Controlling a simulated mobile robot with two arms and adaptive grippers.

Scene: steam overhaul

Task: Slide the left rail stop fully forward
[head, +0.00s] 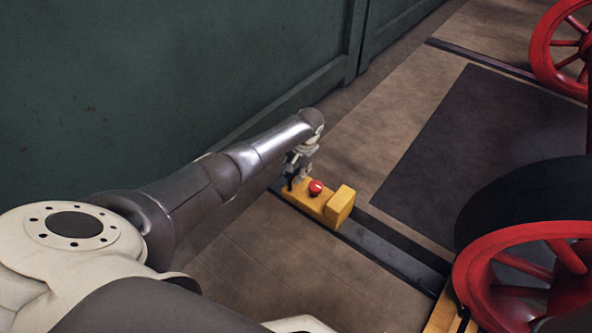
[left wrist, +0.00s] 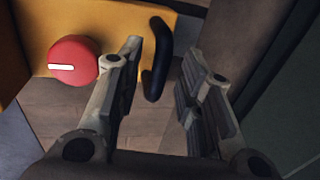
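The left rail stop (head: 340,206) is a yellow block with a raised end, sitting on the dark floor rail (head: 385,256). A red knob (head: 316,187) with a white mark sits on it and also shows in the left wrist view (left wrist: 73,60). A black handle (left wrist: 158,60) stands up at the stop's other end. My left gripper (head: 299,167) is above that handle end. In the left wrist view its fingers are apart, with the handle showing between them; I cannot tell whether they touch it. My right gripper is out of view.
Red spoked wheels stand at the right (head: 520,275) and far right (head: 563,45). Another yellow piece (head: 445,312) is at the bottom, beside the near wheel. A dark floor panel (head: 470,150) lies between the wheels. A green wall (head: 150,90) runs close along my left arm.

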